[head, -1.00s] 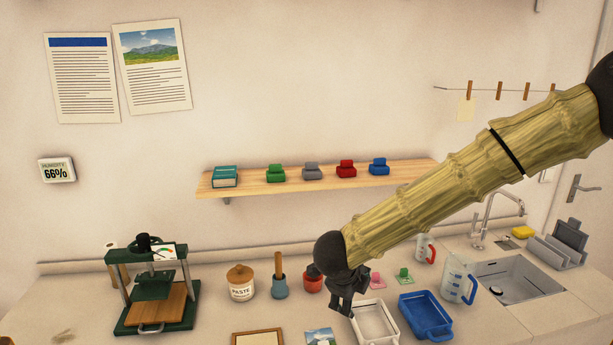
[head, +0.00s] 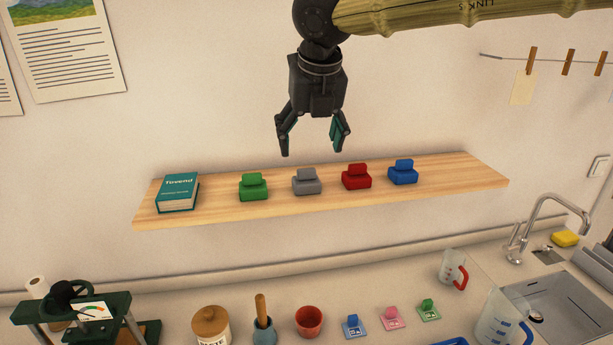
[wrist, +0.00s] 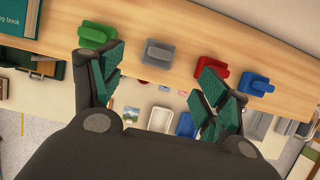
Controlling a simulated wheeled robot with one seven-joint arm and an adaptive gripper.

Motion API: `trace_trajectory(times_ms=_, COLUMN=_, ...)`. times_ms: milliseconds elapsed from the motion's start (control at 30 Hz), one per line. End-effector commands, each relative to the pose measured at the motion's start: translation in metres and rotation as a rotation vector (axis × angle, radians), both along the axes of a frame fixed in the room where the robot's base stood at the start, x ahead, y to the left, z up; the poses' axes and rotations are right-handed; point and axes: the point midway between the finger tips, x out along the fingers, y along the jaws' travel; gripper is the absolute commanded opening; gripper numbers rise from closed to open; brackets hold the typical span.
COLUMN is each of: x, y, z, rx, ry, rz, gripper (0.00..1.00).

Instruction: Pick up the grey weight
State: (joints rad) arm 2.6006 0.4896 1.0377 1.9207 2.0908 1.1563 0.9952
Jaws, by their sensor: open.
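The grey weight (head: 307,182) stands on the wooden shelf between the green weight (head: 254,187) and the red weight (head: 357,177). It is a low block with a raised grip on top. My gripper (head: 314,148) is open and empty, pointing down above the shelf, with the grey weight below it. In the wrist view the grey weight (wrist: 159,54) shows near the top, between the spread fingers of my gripper (wrist: 160,85) but beyond their tips. Nothing hides it.
The shelf (head: 450,181) also bears a blue weight (head: 403,172) at the right and a teal book (head: 178,192) at the left. The wall is close behind. Below, the counter holds a paste jar (head: 211,325), a red pot (head: 309,320) and a sink (head: 575,295).

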Motion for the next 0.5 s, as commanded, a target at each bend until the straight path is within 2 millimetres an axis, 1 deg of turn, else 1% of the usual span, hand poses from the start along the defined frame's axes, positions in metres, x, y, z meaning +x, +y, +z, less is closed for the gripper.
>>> trace_trajectory(times_ms=300, x=0.015, y=0.000, z=-0.038, rx=-0.003, ry=0.002, rz=-0.004, gripper=0.75)
trace_trajectory(times_ms=500, x=0.020, y=0.000, z=-0.049, rx=-0.003, ry=0.000, rz=-0.006, gripper=0.75)
